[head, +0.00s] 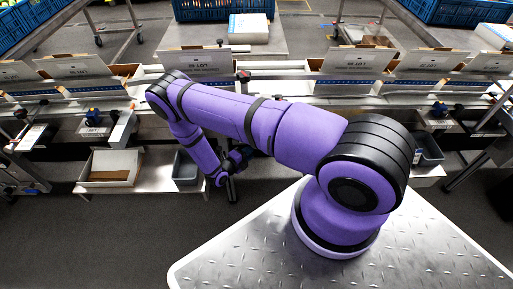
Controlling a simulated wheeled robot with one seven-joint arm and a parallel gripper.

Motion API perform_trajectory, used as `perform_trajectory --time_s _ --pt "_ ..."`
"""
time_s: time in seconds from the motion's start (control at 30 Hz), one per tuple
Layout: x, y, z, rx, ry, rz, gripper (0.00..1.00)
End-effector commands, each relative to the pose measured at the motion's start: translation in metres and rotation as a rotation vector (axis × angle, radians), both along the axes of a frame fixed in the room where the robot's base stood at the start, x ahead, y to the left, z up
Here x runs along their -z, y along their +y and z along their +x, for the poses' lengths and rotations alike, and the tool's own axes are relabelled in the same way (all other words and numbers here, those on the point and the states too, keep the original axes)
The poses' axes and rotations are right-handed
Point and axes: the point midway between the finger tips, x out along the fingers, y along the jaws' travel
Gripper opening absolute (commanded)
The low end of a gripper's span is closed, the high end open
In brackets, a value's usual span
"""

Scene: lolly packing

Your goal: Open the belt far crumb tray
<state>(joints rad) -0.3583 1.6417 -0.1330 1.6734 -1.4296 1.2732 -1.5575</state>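My gripper (232,192) hangs low in front of the conveyor line, with its dark fingers pointing down. It is small and partly hidden by my purple wrist, so its opening does not show clearly. The belt (345,86) runs across the picture behind my arm. I cannot tell for sure which part is the far crumb tray. A grey tray (185,169) sits on the low shelf below the belt, just left of my wrist. My gripper appears apart from it. My arm covers part of the belt's middle and the space below it.
A white open box (110,167) with brown card stands on the low shelf (153,172) at left. A dark grey bin (430,149) is at right, behind my arm. Blue crates (222,9) stand at the back. Grey floor (110,235) is open in front of the shelf.

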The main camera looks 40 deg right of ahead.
Motion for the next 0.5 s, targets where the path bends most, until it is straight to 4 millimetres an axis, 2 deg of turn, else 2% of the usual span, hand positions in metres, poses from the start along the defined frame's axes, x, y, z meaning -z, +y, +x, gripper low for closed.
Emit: perform_trajectory --time_s 0.03,0.2,0.5 --pt "0.001 -0.01 0.002 0.002 0.0 -0.001 0.23" --pt "0.005 -0.034 0.006 0.002 0.0 0.0 0.23" --pt "0.007 -0.051 0.009 0.0 0.0 0.001 0.23"
